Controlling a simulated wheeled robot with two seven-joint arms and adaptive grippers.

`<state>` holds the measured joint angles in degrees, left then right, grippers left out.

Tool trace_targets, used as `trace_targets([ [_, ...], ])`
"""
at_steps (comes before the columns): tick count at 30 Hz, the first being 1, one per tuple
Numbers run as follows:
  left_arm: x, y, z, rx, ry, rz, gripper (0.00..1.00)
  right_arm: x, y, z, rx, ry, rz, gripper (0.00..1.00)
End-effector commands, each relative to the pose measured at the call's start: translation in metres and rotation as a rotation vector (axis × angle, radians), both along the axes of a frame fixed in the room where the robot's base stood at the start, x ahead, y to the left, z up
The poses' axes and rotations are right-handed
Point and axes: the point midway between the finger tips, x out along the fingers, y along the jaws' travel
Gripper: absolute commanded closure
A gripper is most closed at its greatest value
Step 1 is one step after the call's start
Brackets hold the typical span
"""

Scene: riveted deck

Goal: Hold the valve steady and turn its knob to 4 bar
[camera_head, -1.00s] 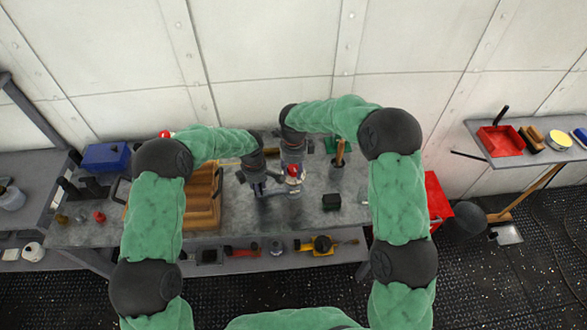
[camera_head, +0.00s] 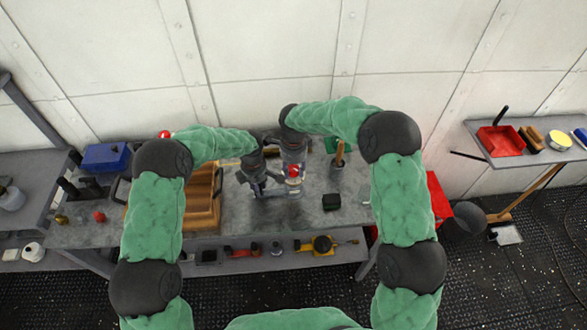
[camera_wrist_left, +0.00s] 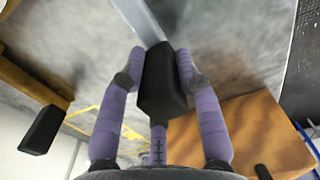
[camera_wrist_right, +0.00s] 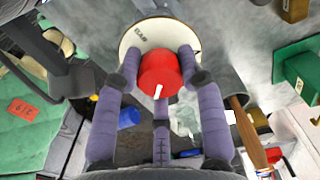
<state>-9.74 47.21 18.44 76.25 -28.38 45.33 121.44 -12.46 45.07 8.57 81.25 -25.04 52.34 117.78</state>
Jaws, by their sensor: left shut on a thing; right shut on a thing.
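The valve's red knob (camera_wrist_right: 160,68) sits over a round white dial (camera_wrist_right: 130,40) in the right wrist view. A short white pointer mark shows on the knob's near side; the dial lettering is partly hidden and too small to read surely. My right gripper (camera_wrist_right: 160,62) is shut on the knob from above, a finger on each side. The knob also shows in the head view (camera_head: 294,171). My left gripper (camera_wrist_left: 158,60) is shut on a black block-like grip (camera_wrist_left: 165,85), at the left of the knob in the head view. Most of the valve body is hidden.
A wooden box (camera_head: 203,205) stands on the grey bench left of the grippers. A blue box (camera_head: 106,157) is far left. Tools lie on the lower shelf.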

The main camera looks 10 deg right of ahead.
Motion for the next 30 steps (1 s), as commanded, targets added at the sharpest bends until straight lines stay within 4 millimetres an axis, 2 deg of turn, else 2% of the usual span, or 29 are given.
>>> trace_targets([
  [8,0.0006,-0.0005,-0.0006,-0.002,-0.002,0.002,1.0,-0.0027,0.0008,-0.0019,0.0,0.007,0.08,0.93],
  [21,0.0008,-0.0006,-0.0004,-0.002,-0.003,0.002,1.0,-0.0028,0.001,-0.0023,0.0,0.008,0.09,0.93],
  [22,0.0009,-0.0006,-0.0004,-0.002,-0.003,0.002,1.0,-0.0028,0.001,-0.0023,0.0,0.008,0.09,0.52],
  [24,0.0009,-0.0006,-0.0004,-0.002,-0.003,0.001,1.0,-0.0026,0.0009,-0.0022,0.0,0.007,0.089,0.36],
  [30,0.0007,-0.0005,-0.0003,-0.001,-0.002,0.001,1.0,-0.0013,0.0006,-0.0012,0.0,0.004,0.088,0.36],
])
